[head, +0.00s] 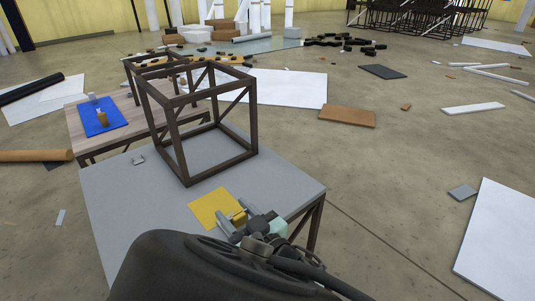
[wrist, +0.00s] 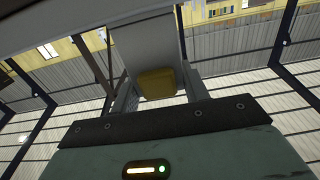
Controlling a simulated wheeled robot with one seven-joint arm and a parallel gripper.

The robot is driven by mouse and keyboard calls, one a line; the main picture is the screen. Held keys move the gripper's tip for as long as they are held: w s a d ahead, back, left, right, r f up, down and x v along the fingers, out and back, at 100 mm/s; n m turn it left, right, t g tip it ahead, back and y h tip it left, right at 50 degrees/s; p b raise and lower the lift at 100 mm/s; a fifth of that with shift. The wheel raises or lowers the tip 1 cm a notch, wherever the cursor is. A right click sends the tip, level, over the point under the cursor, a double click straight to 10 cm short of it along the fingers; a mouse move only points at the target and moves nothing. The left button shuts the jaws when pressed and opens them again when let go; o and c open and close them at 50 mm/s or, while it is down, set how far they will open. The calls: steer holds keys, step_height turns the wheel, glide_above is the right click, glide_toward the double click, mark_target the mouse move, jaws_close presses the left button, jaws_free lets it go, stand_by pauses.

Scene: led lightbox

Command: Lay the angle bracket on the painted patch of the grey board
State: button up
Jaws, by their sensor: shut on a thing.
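The grey board (head: 150,215) is the grey tabletop in front of me in the head view, with a yellow painted patch (head: 211,204) near its front right. My gripper (head: 238,217) is at the right edge of the patch, its fingers on either side of a small gold-yellow piece, which I take as the angle bracket (head: 238,214). The bracket also shows between the fingers in the wrist view (wrist: 157,84). My gripper is shut on it. Its angled shape is not clear, and I cannot tell whether it touches the patch. My arm hides the board's near edge.
A dark open cube frame (head: 187,129) stands on the board behind the patch. A small metallic piece (head: 138,160) lies at the board's back left. Beyond, a wooden table (head: 75,120) carries a blue mat (head: 100,128) with small pieces. The board's left part is mostly clear.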

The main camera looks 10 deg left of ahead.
steer(key=shift+r, duration=0.1)
steer(key=o, duration=1.1)
steer(key=shift+c, duration=0.2)
